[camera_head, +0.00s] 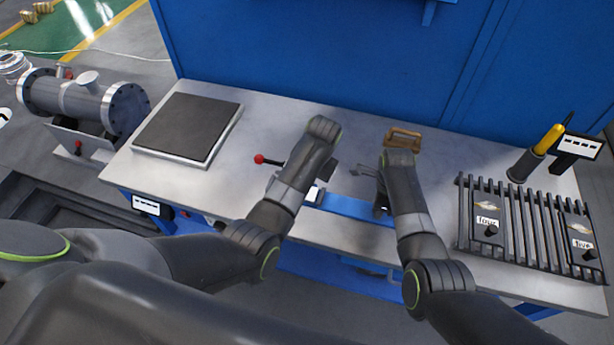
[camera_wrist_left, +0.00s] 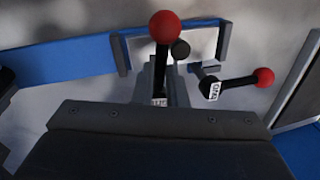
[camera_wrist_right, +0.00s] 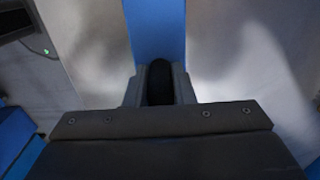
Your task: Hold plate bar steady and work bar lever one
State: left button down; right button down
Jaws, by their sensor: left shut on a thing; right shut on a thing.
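The blue plate bar (camera_head: 352,206) lies along the front of the bench between my arms. My right gripper (camera_wrist_right: 160,90) is shut on the bar's upright black handle (camera_wrist_right: 160,76). The blue bar also shows in the right wrist view (camera_wrist_right: 155,28). My left gripper (camera_wrist_left: 162,90) is shut on bar lever one, whose red ball (camera_wrist_left: 165,27) stands above the fingers; its label is partly hidden between them. Lever two (camera_wrist_left: 238,82), also with a red ball, lies beside it, apart from the fingers. In the head view my left arm hides lever one.
A dark square pad (camera_head: 188,127) lies at the bench's left. A brown handle (camera_head: 403,139) is behind my right wrist. A slatted rack (camera_head: 520,222) with plates marked four and five, and a yellow-handled tool (camera_head: 548,140), are at right. A grey flanged shell (camera_head: 85,103) stands off the bench's left.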

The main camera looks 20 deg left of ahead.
pick_arm(q)
jog(key=c, duration=1.5)
grip_release()
jog(key=shift+o, duration=0.2)
notch_tip(320, 180, up, 7)
jog(key=d, duration=0.1)
jog(key=shift+s+d+r, duration=0.15)
jog(key=shift+d+r, duration=0.05)
jog(key=shift+d, duration=0.05)
pick_arm(e)
jog(key=c, duration=1.1)
grip_release()
jog(key=shift+c, duration=0.2)
